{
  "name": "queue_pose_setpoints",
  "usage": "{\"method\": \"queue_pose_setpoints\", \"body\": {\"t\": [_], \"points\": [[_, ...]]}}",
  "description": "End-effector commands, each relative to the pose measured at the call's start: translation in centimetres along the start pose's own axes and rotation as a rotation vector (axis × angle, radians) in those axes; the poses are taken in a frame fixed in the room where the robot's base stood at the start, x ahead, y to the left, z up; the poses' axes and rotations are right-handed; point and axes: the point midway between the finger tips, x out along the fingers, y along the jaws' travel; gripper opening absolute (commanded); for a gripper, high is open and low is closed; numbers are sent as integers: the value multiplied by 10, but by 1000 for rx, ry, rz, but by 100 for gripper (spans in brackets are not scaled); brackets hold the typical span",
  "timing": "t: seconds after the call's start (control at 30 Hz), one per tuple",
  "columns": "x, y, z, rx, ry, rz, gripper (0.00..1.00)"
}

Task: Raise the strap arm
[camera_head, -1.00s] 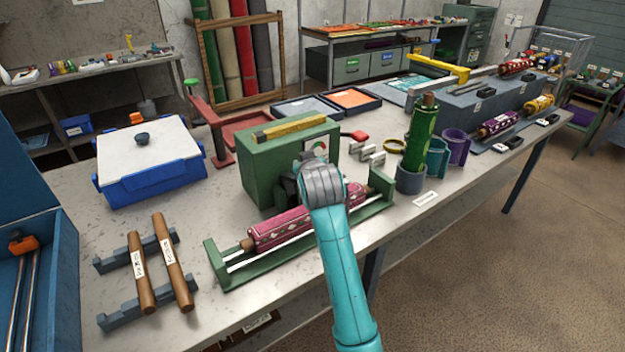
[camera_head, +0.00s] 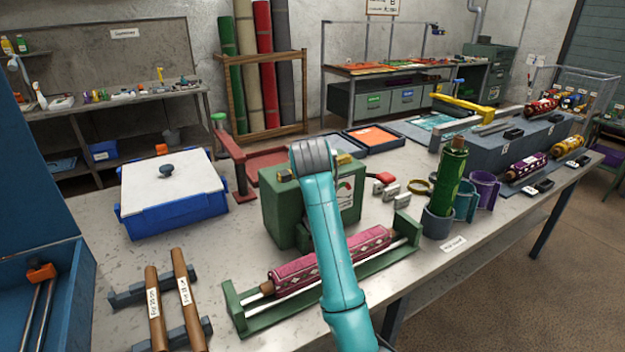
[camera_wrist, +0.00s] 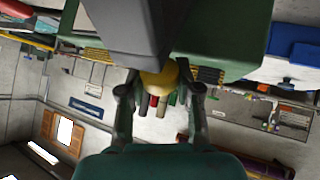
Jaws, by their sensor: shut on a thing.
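The green box-shaped machine (camera_head: 283,211) stands on the bench, with a dial on its right face. Small yellow-and-black parts show at its top edge; my wrist hides the middle. My gripper (camera_wrist: 159,93) shows in the wrist view, its two fingers closed around a rounded yellow part (camera_wrist: 158,79) at the end of a grey block (camera_wrist: 130,35). The yellow part looks like a grip of the strap arm, though the arm's full shape is hidden. In the head view my gripper is hidden behind my wrist. A pink patterned roll (camera_head: 295,273) lies in a green cradle (camera_head: 242,318) before the machine.
A blue bin with a white lid (camera_head: 172,185) stands left of the machine, near a red post (camera_head: 240,175). A green bottle-like roll (camera_head: 450,175) stands in a grey cup to the right. Brown rollers (camera_head: 185,298) lie on a rack front left.

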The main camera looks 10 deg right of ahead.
Motion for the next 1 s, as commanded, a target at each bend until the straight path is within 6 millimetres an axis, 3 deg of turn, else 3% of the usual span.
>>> {"method": "queue_pose_setpoints", "body": {"t": [0.43, 0.47, 0.57, 1.0], "points": [[4, -3, 4, -1, -8, -5, 0], [4, -3, 4, -1, -9, -6, 35], [3, -3, 4, -1, -8, -5, 59], [-6, -2, 1, 0, -3, -2, 59]]}}
